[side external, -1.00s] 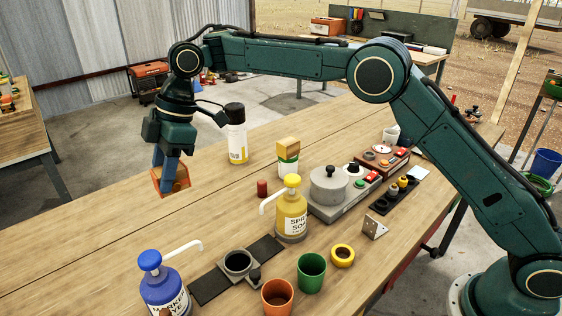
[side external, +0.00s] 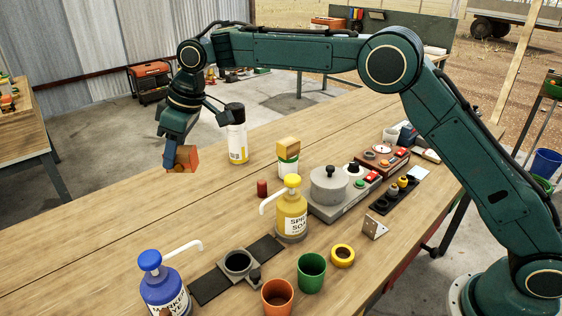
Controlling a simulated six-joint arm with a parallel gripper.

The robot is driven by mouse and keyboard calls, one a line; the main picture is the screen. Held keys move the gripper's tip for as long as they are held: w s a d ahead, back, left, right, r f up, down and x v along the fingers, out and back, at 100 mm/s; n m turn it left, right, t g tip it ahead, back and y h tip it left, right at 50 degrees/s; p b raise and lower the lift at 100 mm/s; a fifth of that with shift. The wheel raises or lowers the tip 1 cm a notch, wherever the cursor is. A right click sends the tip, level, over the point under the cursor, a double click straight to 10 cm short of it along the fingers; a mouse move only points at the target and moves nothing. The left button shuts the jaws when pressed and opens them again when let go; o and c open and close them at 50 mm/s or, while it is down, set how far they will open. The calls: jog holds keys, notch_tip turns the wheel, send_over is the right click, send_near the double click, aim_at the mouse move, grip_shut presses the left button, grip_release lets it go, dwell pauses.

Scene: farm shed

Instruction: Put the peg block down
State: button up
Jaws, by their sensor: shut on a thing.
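The peg block (side external: 185,158) is an orange block held in my gripper (side external: 172,165) in the side external view. My gripper is shut on it, over the far left part of the wooden table. The block is tilted and appears to be above the table top; the exact gap is hard to tell. One blue finger shows at its left side, and the other is mostly hidden.
A red cylinder (side external: 262,188), a yellow pump bottle (side external: 291,212) and a blue pump bottle (side external: 163,285) stand nearer. The table (side external: 110,215) left and in front of the block is clear.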

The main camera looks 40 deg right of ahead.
jog(key=w+d+m+t+h, duration=0.2)
jog(key=w+d+m+h, duration=0.1)
jog(key=d+m, duration=0.6)
jog(key=shift+w+d+r, duration=0.15)
jog(key=shift+d+r, duration=0.05)
jog(key=shift+d, duration=0.5)
notch_tip(320, 180, down, 16)
jog(key=shift+r, duration=0.1)
jog(key=shift+f, duration=2.15)
jog(key=o, duration=1)
jog(key=shift+f, duration=0.1)
